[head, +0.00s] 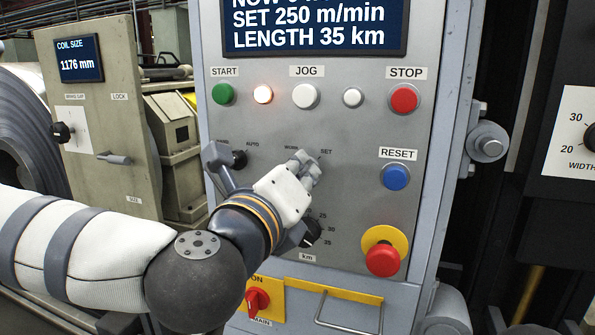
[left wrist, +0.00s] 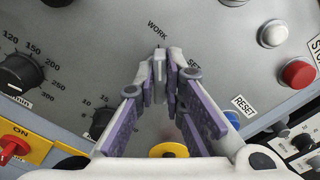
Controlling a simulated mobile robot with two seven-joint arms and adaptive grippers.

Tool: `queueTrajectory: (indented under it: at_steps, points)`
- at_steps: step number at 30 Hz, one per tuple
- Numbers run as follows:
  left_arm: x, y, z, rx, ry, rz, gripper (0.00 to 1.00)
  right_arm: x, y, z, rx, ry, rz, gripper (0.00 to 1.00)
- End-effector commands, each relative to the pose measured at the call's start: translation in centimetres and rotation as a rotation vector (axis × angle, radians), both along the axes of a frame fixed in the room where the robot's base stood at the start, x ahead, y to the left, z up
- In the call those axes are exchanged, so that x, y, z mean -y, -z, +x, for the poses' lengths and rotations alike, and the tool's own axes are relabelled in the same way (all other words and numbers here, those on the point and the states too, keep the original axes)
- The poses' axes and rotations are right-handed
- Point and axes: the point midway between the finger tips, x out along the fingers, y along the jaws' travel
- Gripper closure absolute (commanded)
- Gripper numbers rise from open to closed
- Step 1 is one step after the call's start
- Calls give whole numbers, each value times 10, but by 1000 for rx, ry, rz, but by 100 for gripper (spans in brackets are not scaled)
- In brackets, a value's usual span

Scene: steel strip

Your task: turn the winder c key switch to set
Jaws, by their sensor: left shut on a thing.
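The key switch sits on the grey control panel (head: 350,210) between the WORK and SET labels. In the head view my left gripper (head: 308,167) covers it. In the left wrist view the fingers of my left gripper (left wrist: 166,68) are closed together on a small grey key (left wrist: 159,66), just below the WORK label (left wrist: 157,30) and left of the SET label (left wrist: 187,50). I cannot tell exactly which mark the key points to. No winder C name shows. My right gripper is not in view.
Above are a green start button (head: 223,94), a white jog button (head: 305,96) and a red stop button (head: 404,100). A blue reset button (head: 396,177) and red emergency button (head: 383,258) are right. A km knob (head: 311,231) lies just below my gripper.

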Motion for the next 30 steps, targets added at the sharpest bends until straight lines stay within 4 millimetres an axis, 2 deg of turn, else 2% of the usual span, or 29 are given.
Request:
queueTrajectory:
  at_steps: [8, 30]
  points:
    - [1, -6, -1, 66, -1, 193, 100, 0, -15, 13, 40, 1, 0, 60]
    - [4, -9, -3, 289, -6, 865, 100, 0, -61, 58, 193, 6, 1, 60]
